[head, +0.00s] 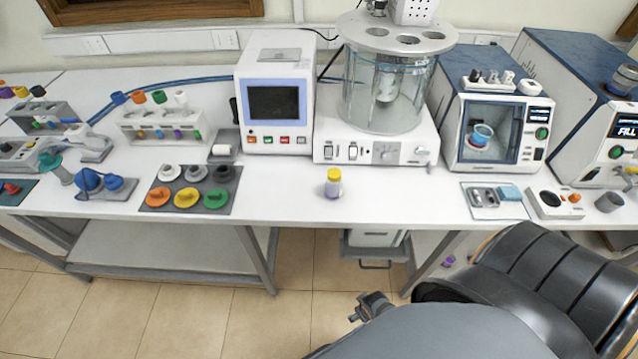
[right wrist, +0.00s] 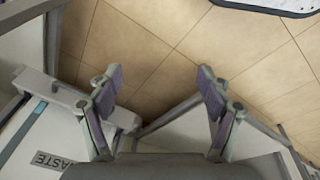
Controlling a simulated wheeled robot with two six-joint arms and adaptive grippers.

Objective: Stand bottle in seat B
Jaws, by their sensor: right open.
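My right gripper (head: 370,307) is low at the bottom of the head view, in front of the bench and well apart from the bottle. In the right wrist view my right gripper (right wrist: 155,84) is open and empty, with floor tiles between its fingers. The bottle does not show in that view. My left gripper is in neither view. I cannot tell which place is seat B; no such label is readable.
A dark mat (head: 190,189) with several coloured caps lies left of the bottle. Behind stand a screen machine (head: 273,100), a glass-vessel machine (head: 385,90) and a windowed cabinet (head: 495,125). A waste bin (right wrist: 35,140) is under the bench. Bench around the bottle is clear.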

